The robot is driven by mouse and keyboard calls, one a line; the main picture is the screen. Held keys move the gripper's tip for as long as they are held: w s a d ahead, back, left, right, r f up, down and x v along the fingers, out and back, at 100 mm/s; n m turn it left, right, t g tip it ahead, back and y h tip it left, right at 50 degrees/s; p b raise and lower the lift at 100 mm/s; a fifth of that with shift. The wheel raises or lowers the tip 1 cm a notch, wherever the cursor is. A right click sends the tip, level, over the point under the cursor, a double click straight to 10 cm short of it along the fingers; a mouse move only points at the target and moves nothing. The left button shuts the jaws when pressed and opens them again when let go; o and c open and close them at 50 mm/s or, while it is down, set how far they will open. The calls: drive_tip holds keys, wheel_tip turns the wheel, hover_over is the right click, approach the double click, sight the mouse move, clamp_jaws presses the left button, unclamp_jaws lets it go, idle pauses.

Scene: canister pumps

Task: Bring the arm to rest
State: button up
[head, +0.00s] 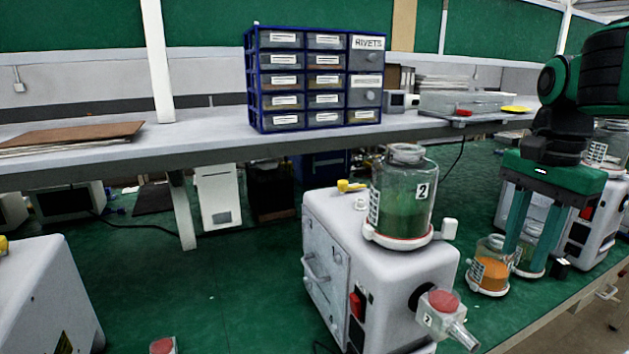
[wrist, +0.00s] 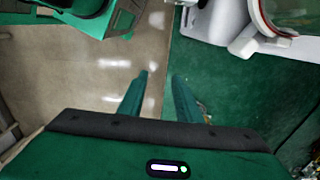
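My gripper (head: 522,232) is at the right of the head view, fingers pointing down beside the pump at the far right. In the wrist view its two green fingers (wrist: 158,88) stand apart with nothing between them; green bench and pale floor show beyond. A small jar with orange contents (head: 490,266) stands just left of the fingers in the head view, and a jar with green contents (head: 531,252) shows partly behind them. I cannot tell whether the fingers touch either jar in the head view.
A white pump (head: 330,232) with a green-filled canister (head: 405,205) marked 2 stands mid-bench. Another white pump (head: 585,215) is behind my arm at right. A shelf (head: 215,135) with a blue drawer cabinet (head: 316,80) runs above. Bench left of the middle pump (head: 220,290) is mostly clear.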

drive_tip(key=s+d+f+n, duration=0.3)
drive_tip(key=s+f, duration=0.4)
drive_tip(key=f, duration=0.1)
drive_tip(key=s+d+f+n, duration=0.3)
drive_tip(key=s+f+n, duration=0.1)
drive_tip(key=s+f, duration=0.4)
drive_tip(key=shift+w+f, duration=0.15)
drive_tip(key=shift+w, duration=0.35)
